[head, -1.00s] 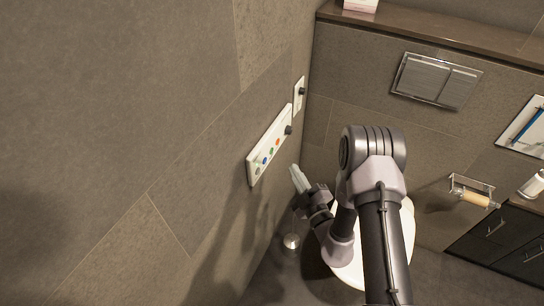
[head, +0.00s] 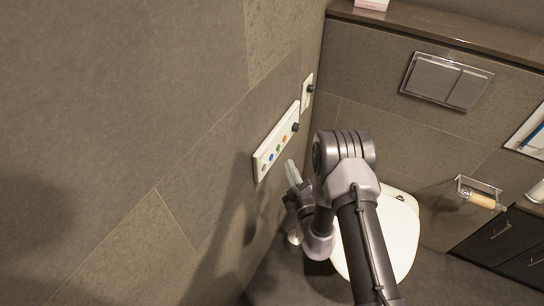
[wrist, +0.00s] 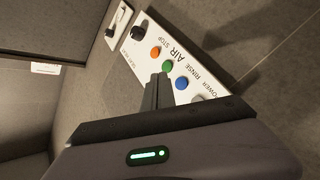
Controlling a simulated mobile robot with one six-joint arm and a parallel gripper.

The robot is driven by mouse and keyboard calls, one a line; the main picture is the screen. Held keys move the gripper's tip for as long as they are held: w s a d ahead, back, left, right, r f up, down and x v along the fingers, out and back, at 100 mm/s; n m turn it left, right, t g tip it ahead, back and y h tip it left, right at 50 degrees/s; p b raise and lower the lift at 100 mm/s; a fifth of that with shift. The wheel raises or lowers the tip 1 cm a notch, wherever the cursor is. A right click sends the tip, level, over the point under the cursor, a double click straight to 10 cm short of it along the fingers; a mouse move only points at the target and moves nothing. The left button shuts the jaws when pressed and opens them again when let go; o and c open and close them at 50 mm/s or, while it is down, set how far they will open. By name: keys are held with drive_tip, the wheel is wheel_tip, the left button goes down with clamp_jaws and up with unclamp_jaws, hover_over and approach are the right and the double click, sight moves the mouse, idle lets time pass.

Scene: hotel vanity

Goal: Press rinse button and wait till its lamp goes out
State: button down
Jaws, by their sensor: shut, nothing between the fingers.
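A white control panel (head: 262,172) is mounted on the left wall. It carries a row of buttons: orange, green, blue and grey. In the wrist view the blue button (wrist: 181,83) lines up with the word RINSE; the green button (wrist: 168,66) lines up with AIR and the orange button (wrist: 155,52) with STOP. No lit lamp can be made out by the blue button. My gripper (head: 289,163) is shut and empty, just right of the panel. In the wrist view its fingertips (wrist: 159,77) overlap the panel's edge near the green and blue buttons; contact cannot be told.
A black knob (wrist: 138,33) sits at the panel's far end, with a smaller switch plate (head: 307,92) beyond it. The toilet (head: 400,235) stands right of my arm. A flush plate (head: 447,80) and a paper roll (head: 481,201) are on the back wall.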

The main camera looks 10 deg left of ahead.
drive_tip(key=shift+w+a, duration=0.25)
drive_tip(key=shift+a, duration=0.45)
drive_tip(key=shift+w+a, duration=0.25)
drive_tip(key=shift+a, duration=0.4)
idle(1.0)
drive_tip(key=shift+w+a+p, duration=0.15)
drive_tip(key=shift+a+p, duration=0.15)
drive_tip(key=shift+a, duration=0.1)
drive_tip(key=shift+w+a, duration=0.15)
drive_tip(key=shift+a, duration=0.2)
idle(0.5)
drive_tip(key=shift+s+d, duration=0.3)
drive_tip(key=shift+d, duration=0.45)
drive_tip(key=d, duration=0.1)
drive_tip(key=s+d, duration=0.1)
drive_tip(key=d, duration=0.2)
drive_tip(key=shift+s+d, duration=0.35)
